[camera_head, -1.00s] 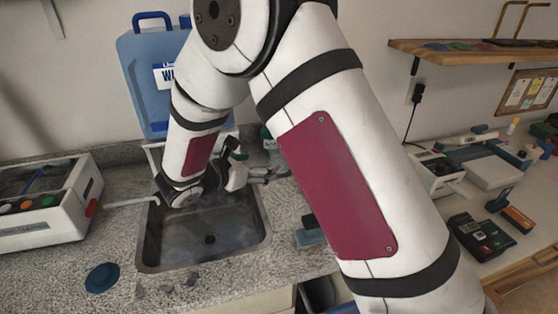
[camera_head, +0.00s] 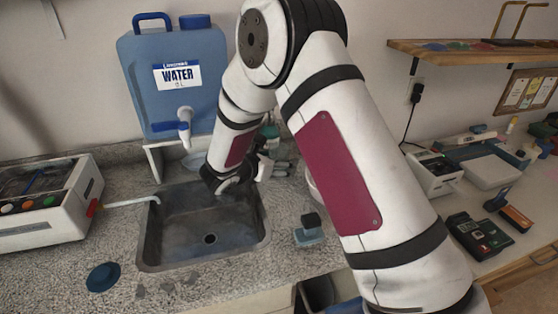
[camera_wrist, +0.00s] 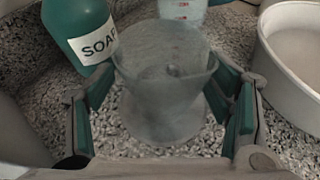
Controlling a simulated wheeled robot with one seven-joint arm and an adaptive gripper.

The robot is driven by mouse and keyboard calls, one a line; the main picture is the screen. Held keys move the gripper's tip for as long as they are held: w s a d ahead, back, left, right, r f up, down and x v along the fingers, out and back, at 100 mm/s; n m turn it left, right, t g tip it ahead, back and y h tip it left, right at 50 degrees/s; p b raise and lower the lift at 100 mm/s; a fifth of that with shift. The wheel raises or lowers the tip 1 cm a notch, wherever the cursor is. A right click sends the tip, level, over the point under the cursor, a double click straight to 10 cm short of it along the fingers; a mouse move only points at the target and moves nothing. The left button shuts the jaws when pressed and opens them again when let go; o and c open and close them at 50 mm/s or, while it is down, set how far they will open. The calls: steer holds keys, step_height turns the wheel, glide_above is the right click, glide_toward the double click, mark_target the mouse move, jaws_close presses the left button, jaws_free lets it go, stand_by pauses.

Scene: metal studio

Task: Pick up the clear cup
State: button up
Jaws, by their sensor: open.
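The clear cup (camera_wrist: 165,62) stands on the speckled counter in the wrist view, wide at the top and see-through. My gripper (camera_wrist: 162,100) is open, with its teal-padded fingers on the left and right of the cup. The cup is between the fingers, and I cannot tell whether any pad touches it. In the head view my gripper (camera_head: 268,163) is at the back right of the sink, partly behind my arm. I cannot make out the cup there.
A teal soap bottle (camera_wrist: 76,32) stands close behind the cup at left. A clear container with red marks (camera_wrist: 183,9) is behind it, and a white bowl (camera_wrist: 298,50) is close at right. The sink (camera_head: 208,225) and blue water jug (camera_head: 178,95) lie to the left.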

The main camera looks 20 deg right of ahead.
mark_target(285, 149)
steer(key=c, duration=1.3)
steer(key=shift+r, duration=0.25)
steer(key=shift+r, duration=1.45)
steer(key=shift+s+r, duration=0.15)
steer(key=shift+s, duration=0.1)
steer(key=shift+s+a+r, duration=0.25)
steer(key=shift+s+a, duration=0.1)
steer(key=shift+s, duration=2.2)
steer(key=shift+s+a+r, duration=0.2)
steer(key=shift+s+a, duration=0.2)
steer(key=shift+s, duration=2.1)
steer(key=shift+s+a+r, duration=0.25)
steer(key=shift+s+a, duration=0.1)
steer(key=shift+s, duration=2.2)
steer(key=shift+s, duration=0.1)
